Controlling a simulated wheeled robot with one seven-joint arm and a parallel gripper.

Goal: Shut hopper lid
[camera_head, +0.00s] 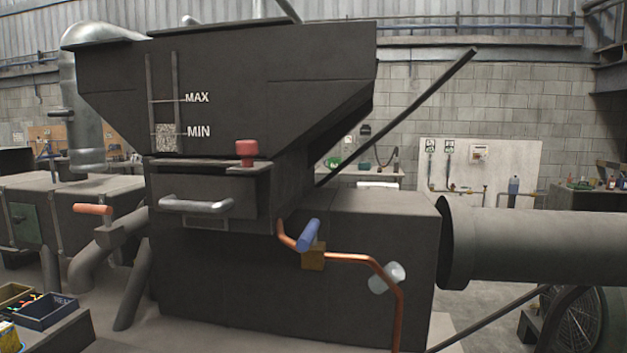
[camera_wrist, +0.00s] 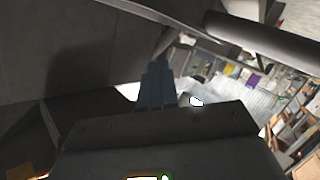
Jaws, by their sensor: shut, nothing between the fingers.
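The hopper (camera_head: 270,85) is the large dark metal bin with MAX and MIN marks and a level window in the head view. I cannot clearly make out its lid. A thin dark plate edge shows at its upper left, and a thin bar rises above its top; I cannot tell if either is part of the lid. My gripper (camera_wrist: 160,68) shows in the wrist view, shut and empty, beside a large dark surface (camera_wrist: 60,65) that has a shadow on it. My gripper is not visible in the head view.
Below the hopper are a red knob (camera_head: 246,150) and a drawer handle (camera_head: 197,205). A blue-handled valve (camera_head: 309,235) sits on a copper pipe. A dark slanted bar (camera_head: 410,110) stands right of the hopper. A wide grey duct (camera_head: 545,247) leaves to the right.

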